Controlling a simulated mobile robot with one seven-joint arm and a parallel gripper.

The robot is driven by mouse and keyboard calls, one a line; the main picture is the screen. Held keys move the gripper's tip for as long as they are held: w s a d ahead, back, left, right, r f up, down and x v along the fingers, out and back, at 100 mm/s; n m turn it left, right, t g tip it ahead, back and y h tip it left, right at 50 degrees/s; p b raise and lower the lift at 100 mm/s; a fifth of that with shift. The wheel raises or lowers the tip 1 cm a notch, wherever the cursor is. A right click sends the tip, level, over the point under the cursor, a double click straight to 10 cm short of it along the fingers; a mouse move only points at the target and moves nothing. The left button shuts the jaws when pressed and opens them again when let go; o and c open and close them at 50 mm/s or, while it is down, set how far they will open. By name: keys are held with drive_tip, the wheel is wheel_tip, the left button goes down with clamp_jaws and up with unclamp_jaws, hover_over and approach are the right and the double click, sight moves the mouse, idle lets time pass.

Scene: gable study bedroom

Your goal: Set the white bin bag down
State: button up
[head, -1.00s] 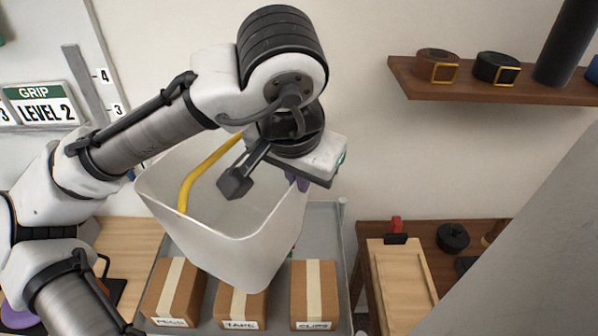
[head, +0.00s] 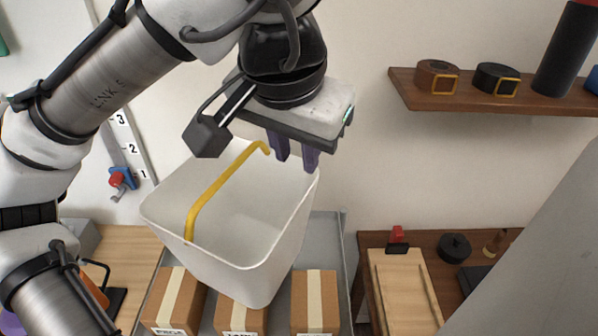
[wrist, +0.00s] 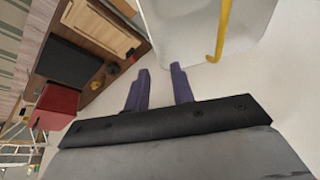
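The white bin bag (head: 220,265) is an open-topped, tapering white container with a yellow strip (head: 207,198) across its mouth. It is left of centre in the head view, in front of the boxes, its underside out of sight, so I cannot tell what it rests on. My gripper (head: 295,158) is just above its far right rim, with two purple fingers pointing down. In the wrist view the fingers (wrist: 160,82) are apart with nothing between them. The bag (wrist: 192,30) is beyond and right of them there; I cannot tell whether a fingertip touches the rim.
A dark wooden table (head: 440,278) with a light wooden board (head: 402,290) is at right. A wall shelf (head: 440,93) holds rolled belts. A grey slanted surface (head: 535,250) fills the lower right.

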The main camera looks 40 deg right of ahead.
drive_tip(key=shift+v, duration=2.2)
